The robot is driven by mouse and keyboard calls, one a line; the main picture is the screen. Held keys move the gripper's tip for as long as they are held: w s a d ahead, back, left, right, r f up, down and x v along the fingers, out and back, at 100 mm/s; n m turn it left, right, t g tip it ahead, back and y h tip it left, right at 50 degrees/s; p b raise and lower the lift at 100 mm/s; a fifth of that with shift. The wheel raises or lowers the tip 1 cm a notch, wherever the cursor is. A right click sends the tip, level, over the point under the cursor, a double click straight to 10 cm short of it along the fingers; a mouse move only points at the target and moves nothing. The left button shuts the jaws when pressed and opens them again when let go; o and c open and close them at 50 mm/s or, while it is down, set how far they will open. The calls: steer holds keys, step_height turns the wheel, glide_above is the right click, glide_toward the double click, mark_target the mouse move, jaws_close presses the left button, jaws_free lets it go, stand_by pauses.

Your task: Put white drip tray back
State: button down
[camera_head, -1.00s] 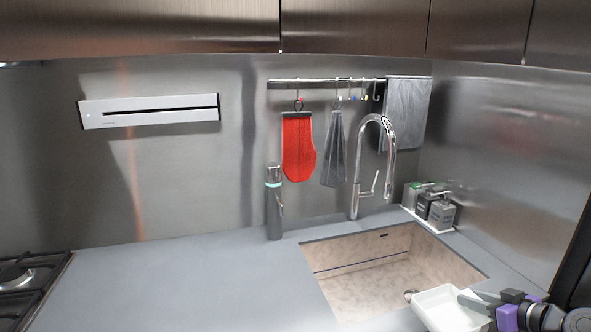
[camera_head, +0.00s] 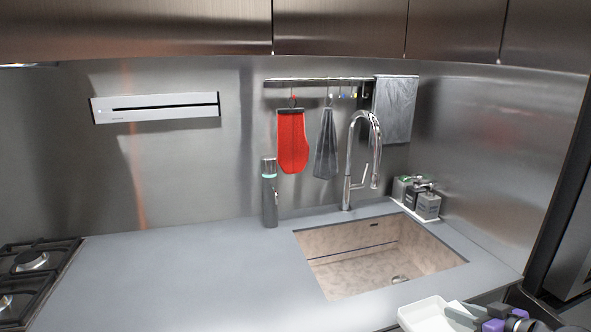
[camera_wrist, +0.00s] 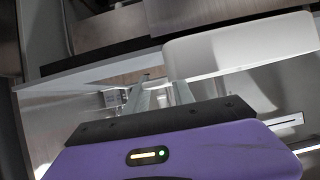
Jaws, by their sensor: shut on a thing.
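The white drip tray (camera_head: 424,318) is at the bottom right of the head view, in front of the sink's near edge, its lower part cut off by the frame. My gripper (camera_head: 464,311) is shut on the tray's right side and holds it. In the wrist view the tray (camera_wrist: 245,44) shows as a pale rounded slab beyond the two grey fingers (camera_wrist: 162,95). The finger contact is only partly visible there.
A sink (camera_head: 375,260) with a tall faucet (camera_head: 349,165) lies behind the tray. Dispensers (camera_head: 427,203) stand at the back right corner, a grey bottle (camera_head: 269,200) left of the sink. A hob (camera_head: 35,270) is at the far left. The counter (camera_head: 180,270) between is clear.

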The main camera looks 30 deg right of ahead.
steer(key=w+a+f+y, duration=0.1)
steer(key=a+f, duration=0.4)
steer(key=a, duration=0.8)
steer(key=w+a+f+n, duration=0.1)
steer(key=a+f, duration=0.4)
steer(key=a, duration=0.9)
steer(key=w+a+f+n+y, duration=0.1)
steer(key=a+f, duration=0.5)
steer(key=a, duration=0.7)
steer(key=shift+w+a+y, duration=0.3)
steer(key=shift+w+a, duration=0.05)
steer(key=shift+w, duration=0.35)
steer(key=shift+f, duration=0.1)
